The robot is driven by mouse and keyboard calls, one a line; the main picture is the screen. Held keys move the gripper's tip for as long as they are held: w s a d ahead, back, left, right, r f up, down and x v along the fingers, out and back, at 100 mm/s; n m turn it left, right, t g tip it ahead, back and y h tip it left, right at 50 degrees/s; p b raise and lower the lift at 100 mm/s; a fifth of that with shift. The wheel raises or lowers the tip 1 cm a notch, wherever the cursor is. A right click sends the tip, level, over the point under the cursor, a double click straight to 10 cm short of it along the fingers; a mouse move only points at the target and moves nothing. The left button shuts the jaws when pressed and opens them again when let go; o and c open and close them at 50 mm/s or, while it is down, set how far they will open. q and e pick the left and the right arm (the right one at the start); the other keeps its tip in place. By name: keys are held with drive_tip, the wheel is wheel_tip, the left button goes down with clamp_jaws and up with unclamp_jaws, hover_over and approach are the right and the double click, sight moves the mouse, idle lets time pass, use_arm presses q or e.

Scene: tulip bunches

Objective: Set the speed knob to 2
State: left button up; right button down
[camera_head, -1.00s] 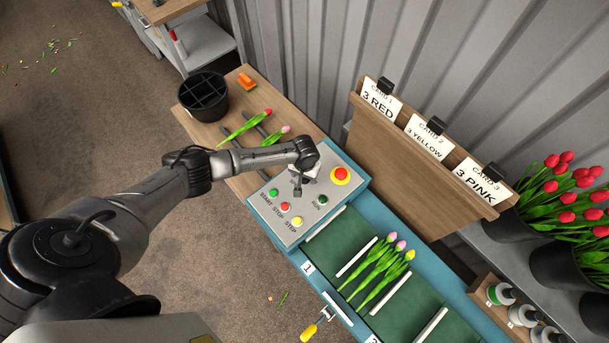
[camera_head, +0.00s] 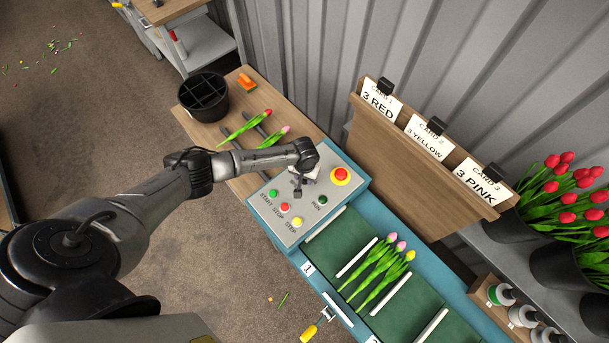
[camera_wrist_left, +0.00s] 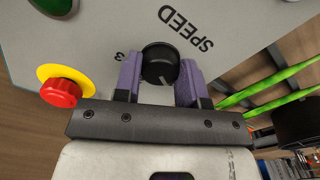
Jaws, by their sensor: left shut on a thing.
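The control panel (camera_head: 261,205) carries the green, red and yellow buttons and the red emergency button (camera_head: 341,176) on its yellow ring. The black speed knob (camera_wrist_left: 160,64) sits beside the word SPEED in the left wrist view. A digit 3 shows to its left; any other digits are hidden or out of view. A pale pointer line shows on the knob's near side. My left gripper (camera_wrist_left: 158,72) is shut on the knob, with a purple finger pad on each side. In the head view my left gripper (camera_head: 297,190) hides the knob. My right gripper is not in view.
A green belt (camera_head: 337,240) with white dividers holds tulips (camera_head: 378,265) right of the panel. A black divided pot (camera_head: 204,97) and loose tulips (camera_head: 245,125) lie on the wooden table behind the arm. A card board (camera_head: 420,165) stands behind the belt.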

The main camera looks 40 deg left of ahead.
use_arm(q)
drive_tip(key=shift+m, duration=0.3)
drive_tip(key=shift+m+p, duration=0.4)
drive_tip(key=shift+m, duration=0.5)
drive_tip(key=m, duration=0.3)
drive_tip(key=shift+m, duration=0.3)
drive_tip(key=m, duration=0.3)
drive_tip(key=shift+p, duration=0.3)
drive_tip(key=shift+m, duration=1.4)
drive_tip(key=o, duration=0.9)
